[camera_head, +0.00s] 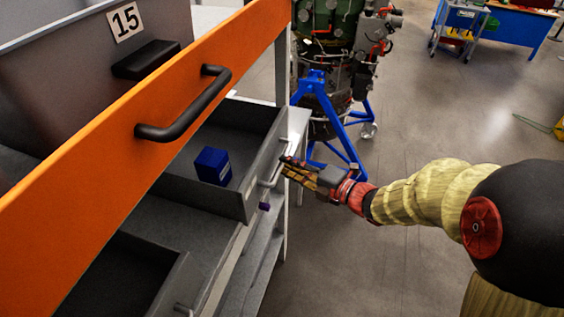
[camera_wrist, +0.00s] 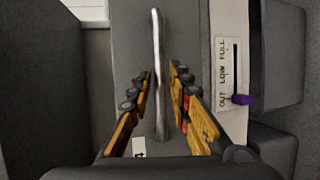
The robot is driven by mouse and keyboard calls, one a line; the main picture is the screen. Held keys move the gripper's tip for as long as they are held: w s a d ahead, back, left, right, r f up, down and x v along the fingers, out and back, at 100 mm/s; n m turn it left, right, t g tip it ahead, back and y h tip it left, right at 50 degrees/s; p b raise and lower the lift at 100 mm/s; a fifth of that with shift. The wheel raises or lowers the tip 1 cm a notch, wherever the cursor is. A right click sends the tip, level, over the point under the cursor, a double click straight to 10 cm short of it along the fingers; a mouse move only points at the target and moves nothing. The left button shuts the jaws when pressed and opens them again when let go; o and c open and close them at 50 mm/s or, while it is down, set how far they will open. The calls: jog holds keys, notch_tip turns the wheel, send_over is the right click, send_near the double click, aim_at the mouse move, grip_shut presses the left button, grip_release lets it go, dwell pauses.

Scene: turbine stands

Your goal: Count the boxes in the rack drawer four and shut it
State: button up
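A grey drawer (camera_head: 262,150) stands pulled out of the rack, with one blue box (camera_head: 213,166) visible inside. The orange bar hides part of its inside. A metal handle (camera_head: 272,170) is on its front; it also shows upright in the wrist view (camera_wrist: 158,60). My gripper (camera_head: 288,168) is at this handle. In the wrist view its fingers (camera_wrist: 160,78) stand on either side of the handle, with gaps to it, so it is open. A label reading OUT, LOW, FULL (camera_wrist: 223,80) has a purple slider (camera_wrist: 243,99) beside OUT. The drawer's number is not readable.
An orange-fronted drawer with a black handle (camera_head: 183,108) crosses the near left, by a grey bin marked 15 (camera_head: 126,20). Another open grey drawer (camera_head: 112,275) is below left. A blue engine stand (camera_head: 352,125) is behind my gripper.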

jog(key=shift+x, duration=1.45)
jog(key=shift+c, duration=0.7)
jog(key=shift+s, duration=0.1)
grip_shut()
